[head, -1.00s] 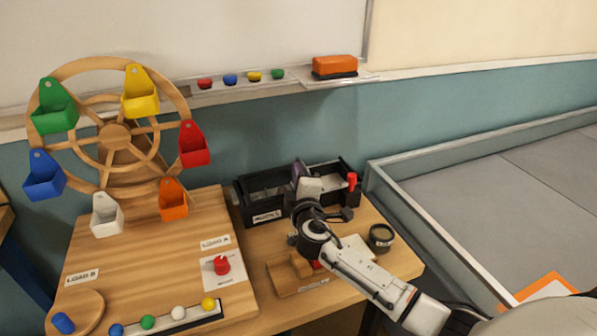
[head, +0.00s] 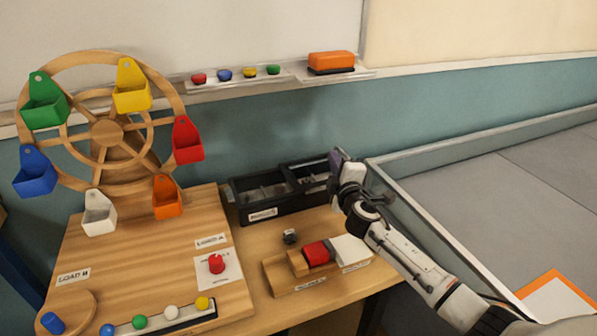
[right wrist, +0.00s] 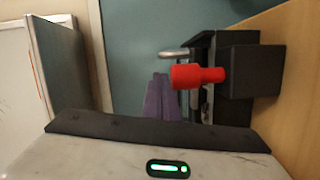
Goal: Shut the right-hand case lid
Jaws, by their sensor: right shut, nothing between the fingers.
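The black case (head: 262,214) stands at the back of the wooden table against the teal wall. Its left part shows open compartments. Its right part (head: 306,173) has a dark frame around a greyish interior; how far the lid stands open is unclear. My right gripper (head: 337,158) is shut and empty at the case's right end, covering that end in the head view. In the right wrist view its purple fingertips (right wrist: 161,100) are just left of a red knob (right wrist: 195,76) on a black block (right wrist: 252,70). I cannot tell whether they touch. My left gripper is not in view.
In front of the case are a small dark object (head: 290,236) and a wooden holder (head: 295,281) with red and white blocks. A Ferris wheel model (head: 107,131) stands left. A low-walled grey arena (head: 490,205) lies right, close to my right arm.

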